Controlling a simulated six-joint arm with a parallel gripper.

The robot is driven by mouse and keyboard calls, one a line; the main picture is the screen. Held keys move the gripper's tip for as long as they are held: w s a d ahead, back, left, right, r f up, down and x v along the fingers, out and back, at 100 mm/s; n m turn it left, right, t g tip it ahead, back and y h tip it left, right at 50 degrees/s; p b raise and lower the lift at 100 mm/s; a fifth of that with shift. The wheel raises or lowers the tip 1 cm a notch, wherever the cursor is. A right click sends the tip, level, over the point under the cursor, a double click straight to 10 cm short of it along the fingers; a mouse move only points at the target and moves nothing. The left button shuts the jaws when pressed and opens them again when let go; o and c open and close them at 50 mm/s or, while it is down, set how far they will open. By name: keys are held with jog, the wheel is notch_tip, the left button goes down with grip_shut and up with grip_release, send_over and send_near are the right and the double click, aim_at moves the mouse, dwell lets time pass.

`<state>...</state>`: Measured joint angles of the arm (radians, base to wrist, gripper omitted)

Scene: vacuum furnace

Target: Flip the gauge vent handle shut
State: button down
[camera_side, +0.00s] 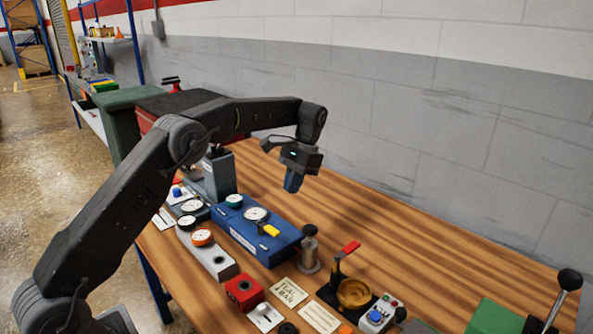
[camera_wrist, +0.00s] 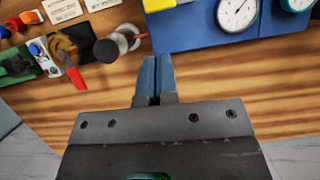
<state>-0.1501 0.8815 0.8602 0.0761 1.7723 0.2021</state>
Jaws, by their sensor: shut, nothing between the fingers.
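A blue box (camera_side: 235,233) on the bench carries a round white gauge (camera_side: 256,214) and a short yellow handle (camera_side: 268,230) beside it. The handle lies low against the box top; I cannot tell its exact setting. In the wrist view the gauge (camera_wrist: 237,14) is at the top right and the yellow handle (camera_wrist: 160,4) is cut by the top edge. My gripper (camera_side: 292,184) is shut and empty, pointing down above the bench behind the blue box. In the wrist view its fingertips (camera_wrist: 156,62) are together, apart from the box and handle.
A grey metal post (camera_side: 309,250) stands right of the box. A dial with a green rim (camera_side: 234,201) sits on the box. The bench behind, towards the wall, is clear.

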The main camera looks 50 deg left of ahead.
jog(key=v, duration=0.4)
dwell(0.4)
jog(key=s+d+r+t, duration=0.3)
jog(key=s+r, duration=0.3)
jog(key=s, duration=0.1)
jog(key=s+d+r+t, duration=0.2)
jog(key=s+d+r, duration=0.1)
jog(key=s+r, duration=0.35)
jog(key=s+d+f+t, duration=0.1)
jog(key=s+f, duration=0.3)
jog(key=s, duration=0.6)
jog(key=s+d+f+t, duration=0.2)
jog(key=s+f+t, duration=0.2)
jog(key=s, duration=0.5)
jog(key=shift+s+n, duration=0.3)
jog(key=shift+s, duration=0.1)
